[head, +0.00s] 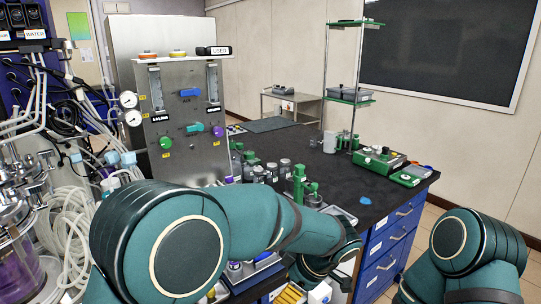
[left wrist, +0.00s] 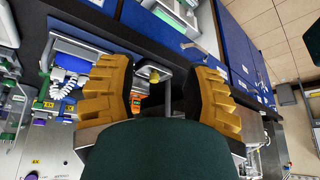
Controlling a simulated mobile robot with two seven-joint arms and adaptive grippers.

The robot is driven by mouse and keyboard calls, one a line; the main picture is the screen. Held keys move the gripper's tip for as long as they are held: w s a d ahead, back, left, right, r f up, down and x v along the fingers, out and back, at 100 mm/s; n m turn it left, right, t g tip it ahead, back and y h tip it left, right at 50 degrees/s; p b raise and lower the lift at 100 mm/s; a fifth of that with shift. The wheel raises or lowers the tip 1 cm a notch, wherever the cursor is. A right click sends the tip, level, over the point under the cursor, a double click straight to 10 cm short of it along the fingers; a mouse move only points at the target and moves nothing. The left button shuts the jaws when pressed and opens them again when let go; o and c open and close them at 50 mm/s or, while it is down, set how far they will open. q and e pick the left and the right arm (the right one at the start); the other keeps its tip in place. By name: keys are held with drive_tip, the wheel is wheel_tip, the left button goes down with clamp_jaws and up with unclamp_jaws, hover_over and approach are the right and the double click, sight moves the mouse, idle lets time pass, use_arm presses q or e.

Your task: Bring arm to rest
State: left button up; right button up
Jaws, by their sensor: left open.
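My left arm (head: 255,222) is teal and reaches from the lower left across the middle of the head view, with its wrist low over the bench's near side. In the left wrist view my left gripper (left wrist: 160,74) has its two ridged yellow fingers spread wide apart, and I see nothing gripped between them. A grey frame with a small yellow knob shows beyond the gap. In the head view the fingers are mostly hidden behind the wrist. My right arm (head: 468,262) shows only as teal links at the lower right; its gripper is out of view.
The dark bench top (head: 330,178) holds several small bottles and green-based devices (head: 380,159). A steel panel (head: 185,140) with knobs and gauges stands behind my left arm. Tubing and a glass vessel (head: 20,250) crowd the left. Blue drawers (head: 388,250) front the bench; floor shows at right.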

use_arm(q)
drive_tip(key=s+a+f+m+g+h, duration=0.2)
drive_tip(key=s+a+f+m+h, duration=0.15)
drive_tip(key=f, duration=0.55)
drive_tip(key=s+a+f+m+g+h, duration=0.1)
drive_tip(key=s+a+f+m+h, duration=0.25)
drive_tip(key=f, duration=0.55)
drive_tip(key=s+a+f+m+t+h, duration=0.2)
drive_tip(key=s+a+f+m, duration=0.2)
drive_tip(key=s+a+f, duration=0.3)
drive_tip(key=shift+s+a+m+t, duration=0.2)
drive_tip(key=shift+a+m+t, duration=0.1)
drive_tip(key=shift+a+t, duration=0.1)
